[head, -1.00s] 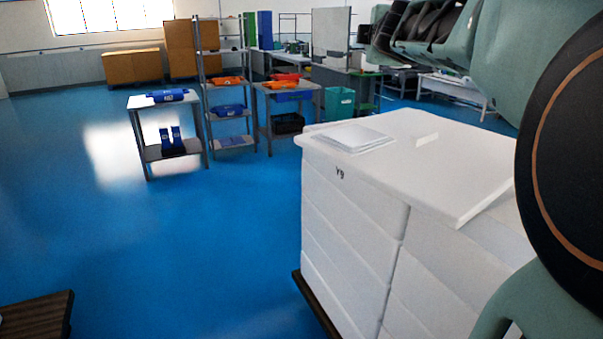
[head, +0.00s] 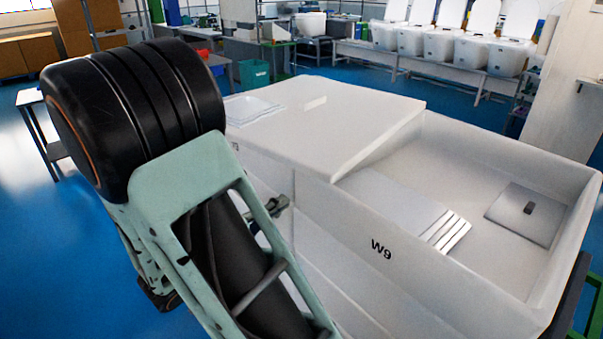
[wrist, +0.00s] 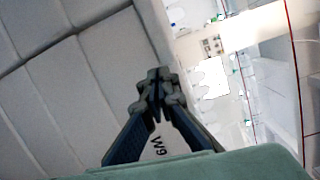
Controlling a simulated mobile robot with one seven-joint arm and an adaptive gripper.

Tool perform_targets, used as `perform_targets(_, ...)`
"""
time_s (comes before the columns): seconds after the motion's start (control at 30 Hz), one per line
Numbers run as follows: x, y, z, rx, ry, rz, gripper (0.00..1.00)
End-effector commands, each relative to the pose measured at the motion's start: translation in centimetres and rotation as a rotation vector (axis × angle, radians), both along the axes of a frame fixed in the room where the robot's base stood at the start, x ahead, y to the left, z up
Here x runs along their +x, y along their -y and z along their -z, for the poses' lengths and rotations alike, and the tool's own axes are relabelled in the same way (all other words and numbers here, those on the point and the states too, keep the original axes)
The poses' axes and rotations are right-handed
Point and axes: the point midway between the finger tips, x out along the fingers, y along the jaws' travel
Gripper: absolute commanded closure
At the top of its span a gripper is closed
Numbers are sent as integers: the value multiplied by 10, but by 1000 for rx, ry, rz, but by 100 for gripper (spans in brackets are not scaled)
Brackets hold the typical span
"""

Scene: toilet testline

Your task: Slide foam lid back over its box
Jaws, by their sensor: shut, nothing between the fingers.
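The white foam lid (head: 350,112) lies flat across the top of the stack, left of the open box's cavity, with its right edge over the cavity's left end. The foam box (head: 480,285), marked W9, is open on the right; inside are slatted pale pieces (head: 400,208) and a flat square plate (head: 530,212) with a dark knob. In the wrist view my gripper (wrist: 158,78) is shut and empty, in front of the white foam side (wrist: 85,85) with the W9 mark partly behind it. Contact with the foam is unclear. My arm hides part of the stack's left side in the head view.
Benches with white toilets (head: 440,45) stand behind. A pale wall or post (head: 570,95) is at right. Blue floor (head: 30,260) is open at left.

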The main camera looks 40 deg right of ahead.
Motion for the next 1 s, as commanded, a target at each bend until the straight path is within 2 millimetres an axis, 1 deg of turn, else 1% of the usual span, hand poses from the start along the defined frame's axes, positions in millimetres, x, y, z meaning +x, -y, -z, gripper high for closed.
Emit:
perform_targets(0.07, -6, -3, -1, -61, -71, -13, 100)
perform_targets(0.17, -7, -1, -3, -95, -105, -18, 100)
perform_targets(0.27, -5, 9, -4, -100, -109, -16, 100)
perform_targets(0.33, -1, 20, -4, -98, -109, -14, 100)
perform_targets(0.7, 23, 95, -4, -96, -106, -14, 100)
perform_targets(0.8, 41, 99, -5, -96, -104, -18, 100)
perform_targets(1.0, 56, 106, -4, -95, -103, -18, 100)
